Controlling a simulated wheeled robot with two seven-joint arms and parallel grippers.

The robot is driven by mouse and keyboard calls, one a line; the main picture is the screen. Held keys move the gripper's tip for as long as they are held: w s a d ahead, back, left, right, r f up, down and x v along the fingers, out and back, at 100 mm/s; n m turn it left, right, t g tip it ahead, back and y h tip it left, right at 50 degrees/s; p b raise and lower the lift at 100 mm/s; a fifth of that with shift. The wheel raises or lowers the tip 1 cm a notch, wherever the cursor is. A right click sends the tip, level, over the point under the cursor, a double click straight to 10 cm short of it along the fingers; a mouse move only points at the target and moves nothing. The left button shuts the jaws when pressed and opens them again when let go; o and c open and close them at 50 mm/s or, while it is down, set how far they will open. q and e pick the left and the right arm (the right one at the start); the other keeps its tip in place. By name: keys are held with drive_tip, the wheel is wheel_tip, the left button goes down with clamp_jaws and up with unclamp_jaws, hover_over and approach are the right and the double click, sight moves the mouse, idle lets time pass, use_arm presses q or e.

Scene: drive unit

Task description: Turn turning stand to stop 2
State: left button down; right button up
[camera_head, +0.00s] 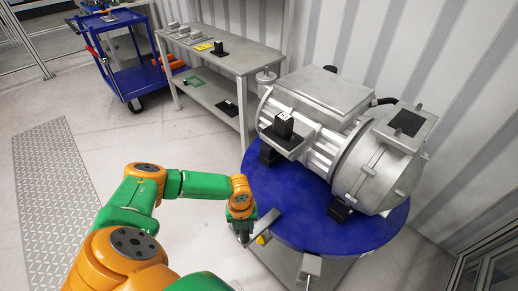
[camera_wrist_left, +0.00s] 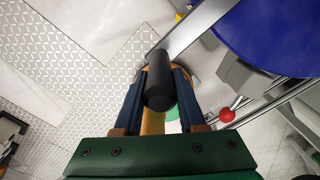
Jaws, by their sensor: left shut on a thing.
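The turning stand is a round blue plate (camera_head: 290,218) carrying a large grey drive unit (camera_head: 335,140). A flat metal lever (camera_head: 266,222) sticks out from its left front edge; it also shows in the left wrist view (camera_wrist_left: 200,25). My left gripper (camera_head: 243,234) is at the lever's outer end, beside the plate. In the left wrist view its two fingers are shut on the black handle (camera_wrist_left: 160,82) of the lever. A yellow piece (camera_head: 262,238) shows near the lever. I cannot read any stop number. My right gripper is not in view.
A grey block (camera_head: 310,265) sits at the plate's front edge. A red knob (camera_wrist_left: 227,116) shows below the plate in the wrist view. A grey workbench (camera_head: 235,62) and a blue cart (camera_head: 135,80) stand behind. The floor at left is clear.

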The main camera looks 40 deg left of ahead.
use_arm(q)
drive_tip(key=shift+s+d, duration=0.1)
drive_tip(key=c, duration=0.5)
unclamp_jaws()
drive_tip(key=shift+r, duration=0.1)
wheel_tip(320, 180, up, 7)
drive_tip(key=shift+f+p, duration=0.1)
drive_tip(key=shift+p, duration=0.5)
